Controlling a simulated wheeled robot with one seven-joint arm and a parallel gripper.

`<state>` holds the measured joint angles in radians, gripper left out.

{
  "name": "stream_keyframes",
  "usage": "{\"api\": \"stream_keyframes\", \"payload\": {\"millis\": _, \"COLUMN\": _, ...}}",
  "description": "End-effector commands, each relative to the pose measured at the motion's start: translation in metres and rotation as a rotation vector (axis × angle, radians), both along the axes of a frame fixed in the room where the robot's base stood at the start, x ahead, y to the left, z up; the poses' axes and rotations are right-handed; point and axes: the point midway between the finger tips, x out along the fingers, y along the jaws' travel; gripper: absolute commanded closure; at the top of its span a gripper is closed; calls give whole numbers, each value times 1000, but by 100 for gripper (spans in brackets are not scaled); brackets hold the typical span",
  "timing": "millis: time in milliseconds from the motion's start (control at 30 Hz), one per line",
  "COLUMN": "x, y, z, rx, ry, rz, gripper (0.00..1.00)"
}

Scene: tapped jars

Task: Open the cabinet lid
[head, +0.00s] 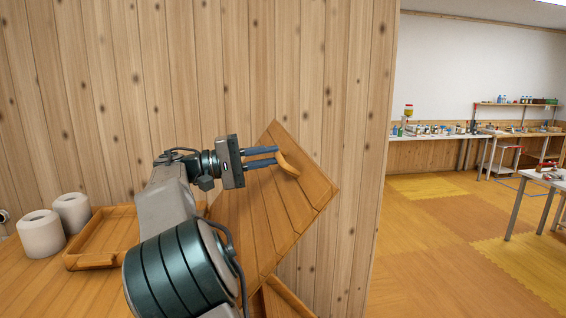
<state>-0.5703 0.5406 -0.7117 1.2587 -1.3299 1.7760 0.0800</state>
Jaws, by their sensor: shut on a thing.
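The cabinet lid (297,199) is a slatted wooden panel in the middle of the head view, standing tilted up in front of the plank wall. A curved wooden handle (289,166) sits near its upper edge. My gripper (278,157) is at this handle, with its two dark fingers reaching right from the wrist and shut on it. Part of the lid's left side is hidden behind my arm. The cabinet body (286,299) shows only in part below the lid, and its inside is not in view.
A wooden tray (97,262) and two white paper rolls (41,234) rest on a wooden surface at the left. A knotted plank wall (340,110) stands close behind the lid. Open floor (430,235) and cluttered worktables (440,137) lie to the right.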

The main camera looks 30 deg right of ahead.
Motion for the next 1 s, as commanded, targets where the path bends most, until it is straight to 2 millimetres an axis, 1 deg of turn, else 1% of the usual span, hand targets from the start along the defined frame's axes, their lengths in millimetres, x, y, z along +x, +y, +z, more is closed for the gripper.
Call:
{"api": "stream_keyframes", "payload": {"millis": 133, "x": 2, "y": 5, "z": 3, "rx": -13, "ry": 3, "rz": 3, "gripper": 100}}
{"api": "stream_keyframes", "payload": {"millis": 467, "x": 2, "y": 4, "z": 2, "rx": -13, "ry": 5, "rz": 1, "gripper": 100}}
{"api": "stream_keyframes", "payload": {"millis": 500, "x": 2, "y": 4, "z": 2, "rx": -13, "ry": 5, "rz": 1, "gripper": 80}}
{"api": "stream_keyframes", "payload": {"millis": 567, "x": 2, "y": 4, "z": 2, "rx": -12, "ry": 5, "rz": 0, "gripper": 64}}
{"api": "stream_keyframes", "payload": {"millis": 867, "x": 2, "y": 4, "z": 1, "rx": -13, "ry": 5, "rz": -1, "gripper": 64}}
{"api": "stream_keyframes", "payload": {"millis": 967, "x": 4, "y": 10, "z": 0, "rx": -13, "ry": 4, "rz": 0, "gripper": 64}}
{"api": "stream_keyframes", "payload": {"millis": 1000, "x": 6, "y": 15, "z": -2, "rx": -14, "ry": 5, "rz": 1, "gripper": 64}}
